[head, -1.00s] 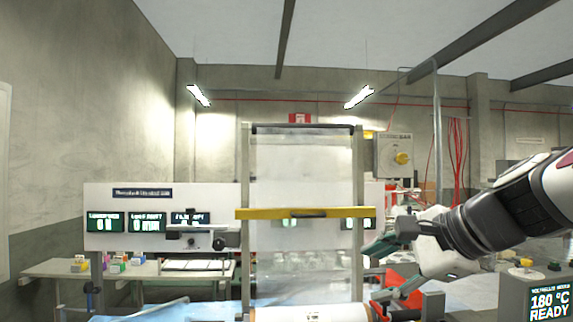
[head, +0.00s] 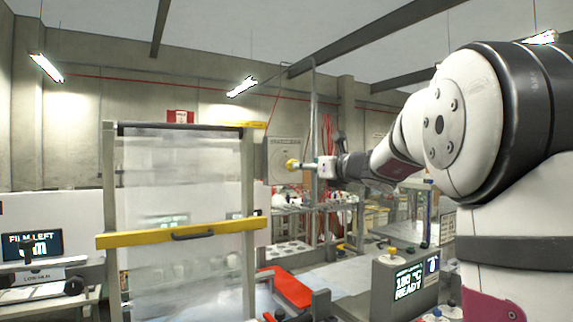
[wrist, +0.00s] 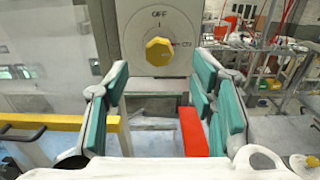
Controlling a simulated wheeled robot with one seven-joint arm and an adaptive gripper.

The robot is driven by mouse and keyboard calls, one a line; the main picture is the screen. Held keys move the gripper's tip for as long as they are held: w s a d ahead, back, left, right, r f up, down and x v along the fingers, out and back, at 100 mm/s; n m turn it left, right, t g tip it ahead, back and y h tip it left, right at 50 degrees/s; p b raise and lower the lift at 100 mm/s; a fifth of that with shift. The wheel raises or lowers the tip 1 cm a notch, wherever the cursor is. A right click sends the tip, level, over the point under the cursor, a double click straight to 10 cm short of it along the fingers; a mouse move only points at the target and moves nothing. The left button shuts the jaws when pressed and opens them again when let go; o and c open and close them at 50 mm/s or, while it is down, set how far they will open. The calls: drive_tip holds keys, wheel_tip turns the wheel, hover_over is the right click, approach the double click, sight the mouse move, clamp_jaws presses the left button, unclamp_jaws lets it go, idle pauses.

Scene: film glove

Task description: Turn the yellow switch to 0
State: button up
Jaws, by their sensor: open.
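The yellow switch (head: 291,164) is a faceted knob on a pale grey panel box (head: 283,148), seen behind the film stand. In the wrist view the knob (wrist: 159,51) sits at the centre of a round dial (wrist: 155,28). "OFF" is printed above it and a smaller marking lies to its right; the knob's pointing direction is hard to tell. My gripper (head: 318,166) is near the panel. In the wrist view its green-padded fingers (wrist: 161,72) are open, one on each side below the knob, with nothing between them. I cannot tell whether they touch the knob.
The film stand with its yellow bar (head: 180,233) stands left of the panel. A red part (head: 290,287) lies below, and shows in the wrist view (wrist: 194,132). A control box with a "180 °C READY" display (head: 407,282) stands at right. Red cables hang behind.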

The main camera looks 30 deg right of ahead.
drive_tip(key=w, duration=0.4)
drive_tip(key=w+p, duration=0.1)
drive_tip(key=w, duration=0.3)
drive_tip(key=shift+w+a, duration=0.2)
drive_tip(key=shift+w, duration=0.05)
drive_tip(key=c, duration=1.2)
